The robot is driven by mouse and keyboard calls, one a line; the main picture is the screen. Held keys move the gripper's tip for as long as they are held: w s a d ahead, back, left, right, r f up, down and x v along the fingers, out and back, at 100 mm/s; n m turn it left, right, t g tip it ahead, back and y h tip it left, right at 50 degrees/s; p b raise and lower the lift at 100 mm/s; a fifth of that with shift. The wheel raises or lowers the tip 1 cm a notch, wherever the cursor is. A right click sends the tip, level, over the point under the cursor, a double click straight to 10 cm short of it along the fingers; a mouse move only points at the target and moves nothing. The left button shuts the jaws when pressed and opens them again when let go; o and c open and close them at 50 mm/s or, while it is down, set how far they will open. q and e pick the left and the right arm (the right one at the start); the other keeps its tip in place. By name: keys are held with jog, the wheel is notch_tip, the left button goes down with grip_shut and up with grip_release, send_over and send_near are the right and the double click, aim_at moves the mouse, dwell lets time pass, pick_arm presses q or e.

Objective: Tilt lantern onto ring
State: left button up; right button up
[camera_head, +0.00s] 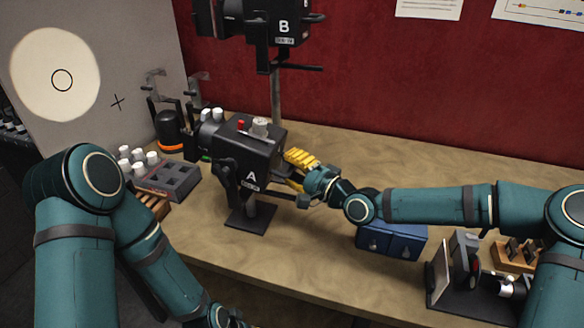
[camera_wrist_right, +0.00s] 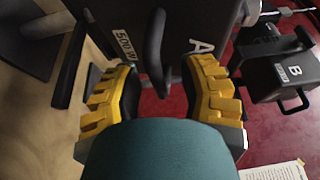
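Lantern A (camera_head: 248,150) is a black box-shaped lamp on a stand on the table, with a red knob and a pale knob on top. Its handle (camera_wrist_right: 154,52) shows in the right wrist view as a dark bar. A bright round spot (camera_head: 40,60) lies on the grey screen. The thin black ring (camera_head: 62,70) is inside the spot, right of its middle. My right gripper (camera_head: 297,171) is at the lantern's back, its yellow fingers (camera_wrist_right: 160,78) apart on either side of the handle; no firm hold is visible.
Lantern B (camera_head: 270,28) hangs on a pole behind lantern A. A small cross (camera_head: 118,102) marks the screen. A grey tray (camera_head: 168,181), white-capped bottles and a black-domed item (camera_head: 170,128) stand left. A blue box (camera_head: 391,240) lies under my right forearm. The back right table is clear.

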jog(key=shift+d, duration=0.1)
jog(key=v, duration=1.2)
jog(key=shift+s, duration=0.1)
dwell(0.5)
